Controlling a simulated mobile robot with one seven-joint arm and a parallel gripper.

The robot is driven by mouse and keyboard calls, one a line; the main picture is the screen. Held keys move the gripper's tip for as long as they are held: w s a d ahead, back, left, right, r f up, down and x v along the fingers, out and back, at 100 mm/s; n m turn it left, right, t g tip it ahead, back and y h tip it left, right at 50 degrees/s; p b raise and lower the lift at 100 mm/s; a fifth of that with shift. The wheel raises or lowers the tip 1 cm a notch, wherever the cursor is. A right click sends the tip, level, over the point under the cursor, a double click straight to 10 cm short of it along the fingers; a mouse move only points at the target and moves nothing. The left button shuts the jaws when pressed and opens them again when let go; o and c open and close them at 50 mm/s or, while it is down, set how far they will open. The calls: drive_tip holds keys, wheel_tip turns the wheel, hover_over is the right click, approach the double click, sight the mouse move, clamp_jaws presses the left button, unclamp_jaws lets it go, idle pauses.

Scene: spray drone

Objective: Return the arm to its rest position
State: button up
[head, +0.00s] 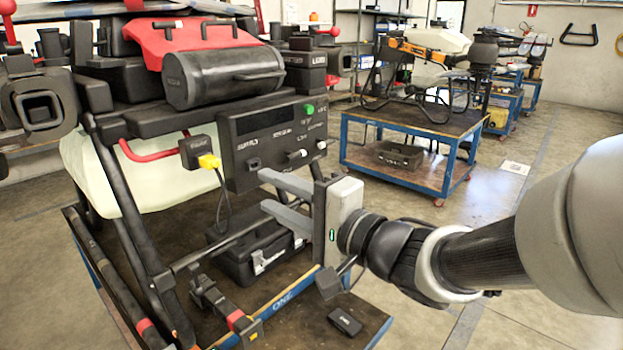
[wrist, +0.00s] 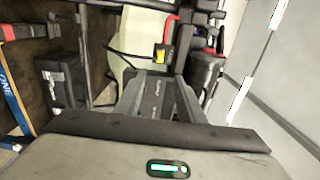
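My gripper (head: 264,191) is in front of the lower part of the drone's black control panel (head: 270,140). Its two grey fingers are apart with nothing seen between them. In the wrist view my gripper (wrist: 157,82) also shows spread fingers, with the panel face beyond the gap. I cannot tell whether a fingertip touches the panel. My arm reaches in from the right. The panel has a green button (head: 309,109), small knobs and a lettered "SUPPLY" side.
The drone stands on a blue-edged table (head: 290,299). A black case (head: 250,250) lies below the gripper, and a small black item (head: 345,321) lies near the table corner. A second blue table (head: 400,173) stands behind. Open floor lies to the right.

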drive_tip(key=w+d+f+n+t+h, duration=0.2)
drive_tip(key=d+h, duration=1.1)
drive_tip(key=d, duration=0.5)
drive_tip(key=s+d+f+n+g, duration=0.1)
drive_tip(key=s+f+n+g, duration=0.25)
drive_tip(key=s, duration=0.55)
drive_tip(key=s+d+f+n+g, duration=0.2)
drive_tip(key=s+f+g, duration=0.2)
drive_tip(key=s, duration=0.4)
wheel_tip(320, 180, up, 24)
drive_tip(key=p, duration=2.3)
drive_tip(key=shift+s+a+f+h, duration=0.15)
drive_tip(key=shift+a+f+h, duration=0.1)
drive_tip(key=shift+h, duration=0.15)
